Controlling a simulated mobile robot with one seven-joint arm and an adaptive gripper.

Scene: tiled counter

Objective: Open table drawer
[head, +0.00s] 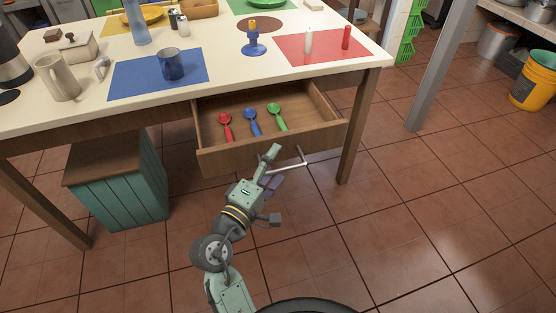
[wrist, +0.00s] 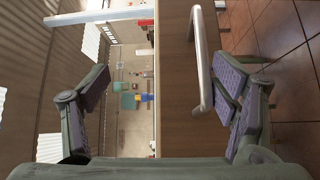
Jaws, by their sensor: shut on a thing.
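The table drawer (head: 275,140) stands pulled out below the tabletop in the head view, its inside showing. A red spoon (head: 225,124), a blue spoon (head: 250,118) and a green spoon (head: 275,113) lie in it. The brown drawer front (wrist: 180,110) fills the middle there.
The tabletop (head: 230,75) above carries a blue mug (head: 172,64), a beige pitcher (head: 57,78), a blue candle holder (head: 254,45) and other tableware. A green wooden crate (head: 120,185) stands under the table at left. A table leg (head: 358,130) is right of the drawer. Tiled floor in front is clear.

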